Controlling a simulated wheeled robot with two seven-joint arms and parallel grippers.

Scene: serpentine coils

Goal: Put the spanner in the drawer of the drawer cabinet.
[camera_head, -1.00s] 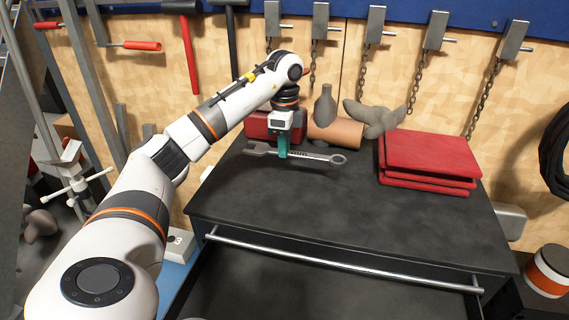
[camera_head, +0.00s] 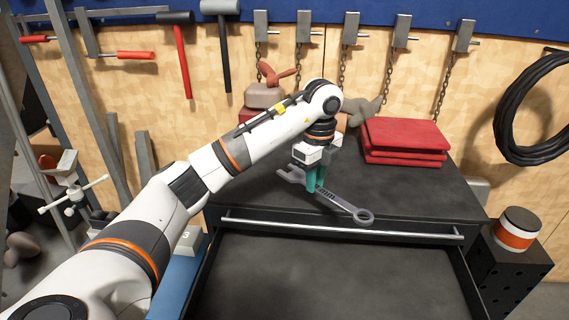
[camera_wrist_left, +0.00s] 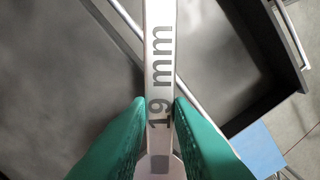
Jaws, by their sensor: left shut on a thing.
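My left gripper (camera_head: 316,180) is shut on the grey spanner (camera_head: 346,206), with its green fingers on either side of the handle. The spanner is held above the cabinet top near its front edge, its ring end toward the lower right. In the left wrist view the spanner (camera_wrist_left: 160,65) shows "19 mm" between the green fingers (camera_wrist_left: 160,115). The drawer (camera_head: 330,275) of the drawer cabinet (camera_head: 420,190) is pulled open below and in front of the gripper. Its visible floor is empty. My right gripper is not in view.
A grey glove (camera_head: 362,112) and a red box are partly hidden behind my arm. The drawer's bar handle (camera_head: 340,228) runs across the front. An orange-banded tin (camera_head: 516,230) stands at the right.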

